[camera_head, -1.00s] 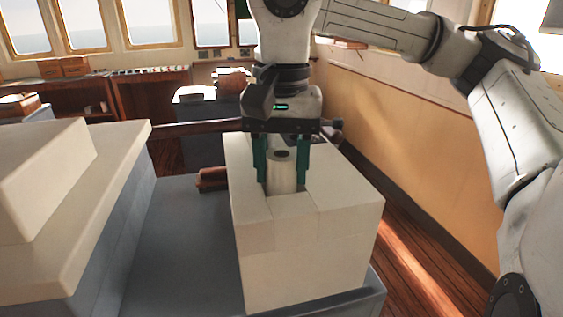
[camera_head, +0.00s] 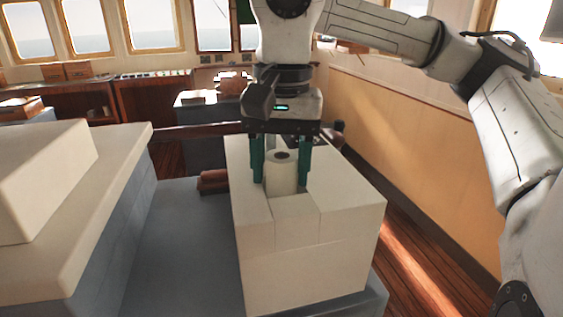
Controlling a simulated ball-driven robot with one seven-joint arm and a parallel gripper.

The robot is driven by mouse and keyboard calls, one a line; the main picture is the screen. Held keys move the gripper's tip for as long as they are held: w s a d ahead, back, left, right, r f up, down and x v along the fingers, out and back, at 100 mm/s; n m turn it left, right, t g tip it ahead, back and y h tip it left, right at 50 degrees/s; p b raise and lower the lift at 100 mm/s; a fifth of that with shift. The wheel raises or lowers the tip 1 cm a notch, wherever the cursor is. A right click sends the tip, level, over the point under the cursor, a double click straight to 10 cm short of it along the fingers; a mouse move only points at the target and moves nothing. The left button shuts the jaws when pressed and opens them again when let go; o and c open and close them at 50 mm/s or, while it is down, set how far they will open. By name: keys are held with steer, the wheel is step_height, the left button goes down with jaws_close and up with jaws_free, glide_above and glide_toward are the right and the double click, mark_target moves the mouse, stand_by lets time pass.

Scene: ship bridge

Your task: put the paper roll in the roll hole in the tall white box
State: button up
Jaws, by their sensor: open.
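The paper roll (camera_head: 282,176) is white with a dark core hole on top. It stands upright in the roll hole (camera_head: 293,201) in the top of the tall white box (camera_head: 312,268), with its upper part showing above the opening. My gripper (camera_head: 281,180) points down over the roll. Its two green fingers are apart, one on each side of the roll, with a visible gap on the right side. The lower end of the roll is hidden inside the box.
A cream and grey stepped block (camera_head: 60,215) stands at the left. The box rests on a grey surface (camera_head: 185,255). A reddish-brown object (camera_head: 213,181) lies behind the box's left side. A yellow wall (camera_head: 425,150) runs along the right.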

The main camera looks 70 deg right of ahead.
steer(key=shift+s+r+p, duration=0.1)
steer(key=shift+p, duration=0.45)
step_height(320, 180, up, 12)
